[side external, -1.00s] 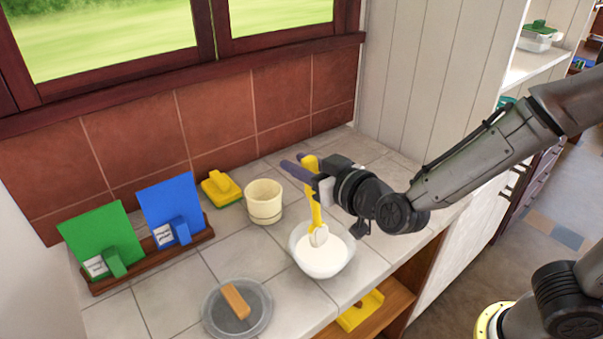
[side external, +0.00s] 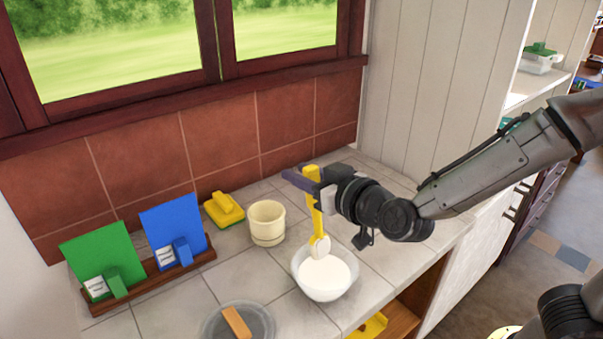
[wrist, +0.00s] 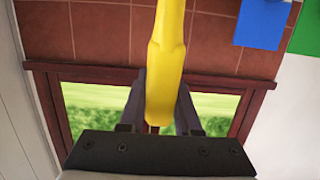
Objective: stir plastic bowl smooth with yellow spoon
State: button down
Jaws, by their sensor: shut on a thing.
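The plastic bowl (side external: 326,284) stands on the tiled counter and holds a white mix. The yellow spoon (side external: 315,211) hangs nearly upright, handle up, with a whitish bowl end at the far rim of the plastic bowl, over the white mix. I cannot tell whether its tip touches the mix. My gripper (side external: 303,178) is shut on the upper handle, above and behind the bowl. In the wrist view the yellow handle (wrist: 165,70) runs between the two dark fingers.
A cream cup (side external: 267,224) and a yellow block-like item (side external: 224,210) stand left of the spoon. A grey plate (side external: 214,328) with a brown bar (side external: 237,322) lies at the front. Green (side external: 98,262) and blue (side external: 172,228) cards stand in a wooden rack at left.

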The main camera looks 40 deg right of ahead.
jog(key=shift+r, duration=0.15)
notch_tip(320, 180, up, 5)
jog(key=shift+f, duration=0.1)
dwell(0.6)
dwell(0.9)
